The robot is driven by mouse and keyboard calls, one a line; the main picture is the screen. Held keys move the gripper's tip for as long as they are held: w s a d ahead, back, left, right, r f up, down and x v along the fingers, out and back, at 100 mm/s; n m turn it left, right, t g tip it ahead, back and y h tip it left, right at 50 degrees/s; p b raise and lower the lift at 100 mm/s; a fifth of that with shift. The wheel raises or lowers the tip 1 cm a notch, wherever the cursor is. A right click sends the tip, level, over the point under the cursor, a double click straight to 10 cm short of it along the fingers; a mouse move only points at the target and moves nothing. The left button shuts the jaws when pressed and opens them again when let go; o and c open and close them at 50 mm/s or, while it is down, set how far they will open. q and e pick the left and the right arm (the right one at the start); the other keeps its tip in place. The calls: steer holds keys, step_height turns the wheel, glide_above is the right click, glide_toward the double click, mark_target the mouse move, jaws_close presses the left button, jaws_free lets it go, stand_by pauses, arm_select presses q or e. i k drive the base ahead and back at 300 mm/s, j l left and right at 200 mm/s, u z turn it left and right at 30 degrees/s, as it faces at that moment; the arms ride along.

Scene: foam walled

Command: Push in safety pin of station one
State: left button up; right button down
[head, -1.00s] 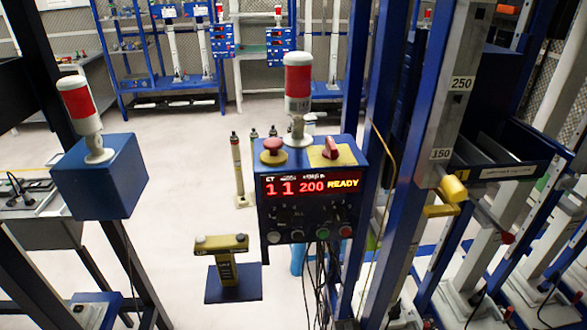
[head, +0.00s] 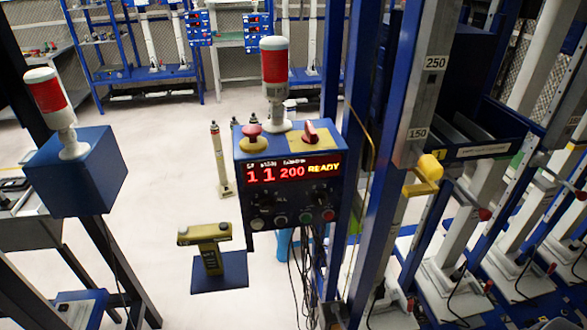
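A yellow knob (head: 430,167) with a yellow bracket (head: 420,186) sticks out from the grey post (head: 425,90) right of centre. It may be the safety pin, but no label on it confirms this. The post carries the marks 250 and 150. A blue control box (head: 290,180) in the middle shows "11 200 READY" in lit digits. I see no station number. Neither gripper is in view.
A yellow device on a blue plate (head: 220,272) stands left of the control box. A blue box with a lamp (head: 75,170) is at the left. Blue-framed posts (head: 515,240) line the right side. Pale floor (head: 165,150) is open on the left and centre.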

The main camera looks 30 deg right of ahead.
mark_target(485, 215)
steer(key=z, duration=0.4)
steer(key=l+z, duration=0.1)
steer(key=z, duration=0.7)
steer(key=i+l+z, duration=0.1)
steer(key=z, duration=0.75)
